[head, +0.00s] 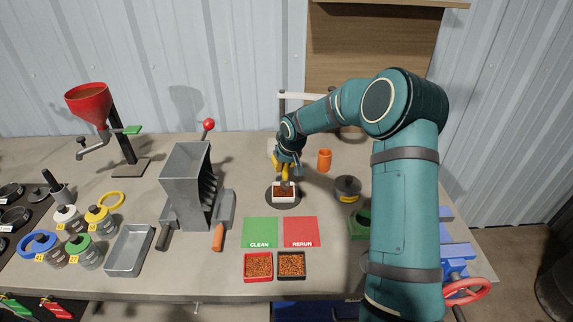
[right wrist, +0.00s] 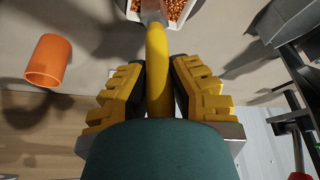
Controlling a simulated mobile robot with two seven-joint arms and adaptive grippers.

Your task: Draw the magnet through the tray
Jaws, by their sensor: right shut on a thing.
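My right gripper (head: 288,160) is shut on the yellow handle of the magnet (right wrist: 157,72). The handle stands between the yellow-padded fingers (right wrist: 158,90) in the right wrist view. The magnet's pale metal end (right wrist: 153,12) reaches down over the small white tray (head: 285,199). The tray holds copper-coloured granules (right wrist: 176,9) and sits on a dark round plate (head: 284,206). Whether the magnet's tip touches the granules I cannot tell, as the picture edge cuts it off. My left gripper is not in view.
An orange cup (head: 324,160) stands right of the gripper, and a dark lidded weight-like pot (head: 347,188) is nearby. Green CLEAN (head: 260,230) and red RERUN (head: 301,230) mats lie in front, with two granule-filled trays below. A grey hopper machine (head: 187,185) stands left.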

